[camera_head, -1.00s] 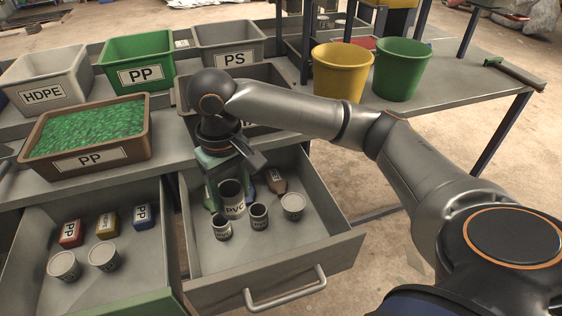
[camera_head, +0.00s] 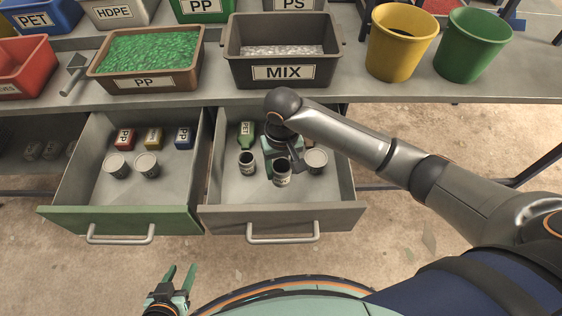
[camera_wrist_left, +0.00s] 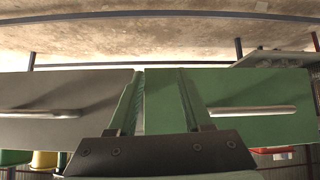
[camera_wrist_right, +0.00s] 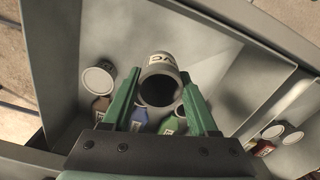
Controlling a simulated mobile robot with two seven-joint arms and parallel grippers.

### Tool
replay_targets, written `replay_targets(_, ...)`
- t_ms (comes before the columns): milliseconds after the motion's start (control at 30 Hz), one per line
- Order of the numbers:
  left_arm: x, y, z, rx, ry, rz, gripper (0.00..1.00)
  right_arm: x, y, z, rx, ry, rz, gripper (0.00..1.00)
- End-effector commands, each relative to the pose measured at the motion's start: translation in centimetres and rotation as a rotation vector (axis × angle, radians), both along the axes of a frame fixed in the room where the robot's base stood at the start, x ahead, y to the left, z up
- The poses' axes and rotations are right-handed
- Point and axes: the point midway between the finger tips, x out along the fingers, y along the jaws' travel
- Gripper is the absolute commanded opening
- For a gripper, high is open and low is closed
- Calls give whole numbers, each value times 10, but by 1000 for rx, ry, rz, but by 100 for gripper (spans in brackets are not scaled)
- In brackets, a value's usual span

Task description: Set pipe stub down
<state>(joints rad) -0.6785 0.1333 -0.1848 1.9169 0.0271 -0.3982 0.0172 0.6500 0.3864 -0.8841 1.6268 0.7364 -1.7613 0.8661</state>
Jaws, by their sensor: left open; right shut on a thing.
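The pipe stub (camera_head: 282,174) is a short grey, open-ended cylinder with a pale label. It stands roughly upright between the fingers of my right gripper (camera_head: 283,168) inside the right drawer (camera_head: 225,190). The right wrist view shows the stub (camera_wrist_right: 160,70) with its dark bore and part of a PVC label. My right gripper (camera_wrist_right: 160,103) is shut on it. Whether its base touches the drawer floor cannot be told. My left gripper (camera_head: 181,278) is open and empty, low in front of the drawers; it also shows in the left wrist view (camera_wrist_left: 158,76).
The drawer also holds a small grey cup (camera_head: 246,163), a lidded pale cup (camera_head: 316,160) and a green bottle (camera_head: 247,135). The left drawer (camera_head: 85,190) is open with small containers. The MIX bin (camera_head: 240,71) stands on the table above. Front drawer floor is clear.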

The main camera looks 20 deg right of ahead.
Motion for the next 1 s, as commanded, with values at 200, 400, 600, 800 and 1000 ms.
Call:
replay_targets(200,1,-2,-6,-2,0,-2,50,-3,2,-42,-6,3,-1,6)
replay_targets(400,1,-4,-9,-5,7,-7,50,-2,2,-66,-4,1,0,6)
replay_targets(600,2,-7,-12,-9,5,-11,50,-3,2,-85,-5,2,0,6)
replay_targets(800,5,-14,-10,-18,1,-22,50,-2,2,-105,-4,1,0,6)
replay_targets(1000,8,-14,-8,-18,-4,-22,50,-2,2,-104,-4,0,0,6)
